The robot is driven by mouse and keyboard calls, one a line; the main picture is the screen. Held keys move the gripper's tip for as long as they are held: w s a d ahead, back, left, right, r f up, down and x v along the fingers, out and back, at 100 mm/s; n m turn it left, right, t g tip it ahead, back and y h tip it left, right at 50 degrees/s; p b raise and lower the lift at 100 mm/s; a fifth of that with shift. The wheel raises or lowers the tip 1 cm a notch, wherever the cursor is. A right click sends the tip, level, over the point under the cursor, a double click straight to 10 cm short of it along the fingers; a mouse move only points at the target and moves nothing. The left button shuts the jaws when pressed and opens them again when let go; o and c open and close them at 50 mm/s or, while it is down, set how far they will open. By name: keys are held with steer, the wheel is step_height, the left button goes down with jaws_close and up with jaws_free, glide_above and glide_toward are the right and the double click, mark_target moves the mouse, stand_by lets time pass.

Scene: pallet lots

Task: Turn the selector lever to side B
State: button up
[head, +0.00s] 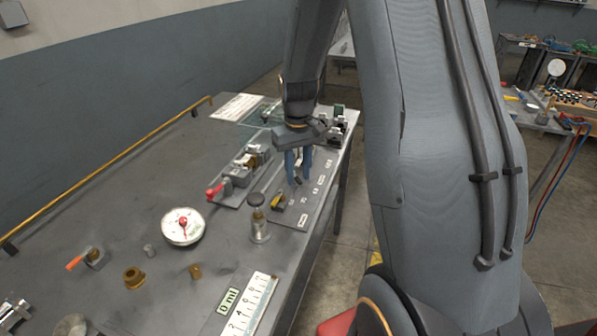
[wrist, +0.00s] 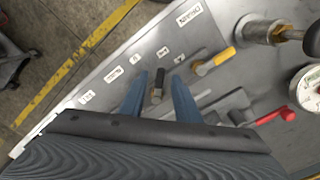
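A grey panel (head: 318,187) with several small white labels lies along the table's right edge. A short lever with a black grip (wrist: 158,85) stands on this panel in the wrist view. My gripper (head: 299,181) is over the panel, its two blue fingers pointing down. In the wrist view my gripper (wrist: 159,77) is open, with one finger on each side of the black-grip lever; a gap shows on both sides. A yellow-handled lever (wrist: 216,61) is beside it on the same panel. The labels are too small to tell which side is B.
A red-handled clamp (head: 214,191) lies left of the panel. A metal bottle-like cylinder (head: 260,226) stands near the panel's front end, and a round dial (head: 183,226) is further left. A ruler plate (head: 252,303) lies in front. Floor is free right of the table.

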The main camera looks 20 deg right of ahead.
jaws_close()
steer(key=shift+d, duration=0.1)
steer(key=n, duration=0.2)
steer(key=d+n+p, duration=0.1)
steer(key=n, duration=0.1)
steer(key=shift+w+d+n, duration=0.15)
steer(key=shift+d+n, duration=0.05)
steer(key=shift+n, duration=0.1)
steer(key=shift+w+d+n+p, duration=0.25)
steer(key=shift+d+n+p, duration=0.05)
steer(key=shift+n, duration=0.75)
steer(key=shift+w+d+n+p, duration=0.2)
steer(key=shift+d+n+p, duration=0.1)
steer(key=shift+n, duration=0.75)
jaws_free()
